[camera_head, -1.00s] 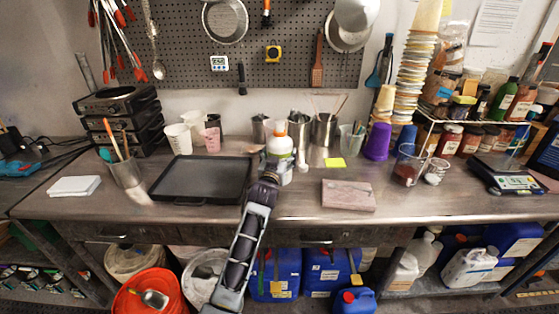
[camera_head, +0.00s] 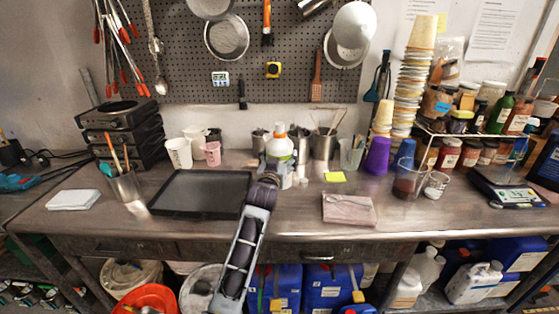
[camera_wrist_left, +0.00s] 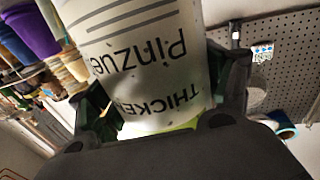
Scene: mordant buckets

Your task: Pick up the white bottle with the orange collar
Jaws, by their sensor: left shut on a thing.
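The white bottle with the orange collar (camera_head: 279,148) is near the middle of the bench in the head view, upright, in front of metal cups. My left gripper (camera_head: 277,171) is shut on its body from the front. Gripper and arm hide the bottle's lower part, so I cannot see its base. In the left wrist view the bottle (camera_wrist_left: 150,60), with dark lettering, fills the space between the two fingers. My right gripper is not in view.
A black tray (camera_head: 157,209) lies left of my arm. Metal cups (camera_head: 323,146) stand close behind. A purple cup (camera_head: 377,156) and a stacked-cup tower (camera_head: 408,80) stand farther right.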

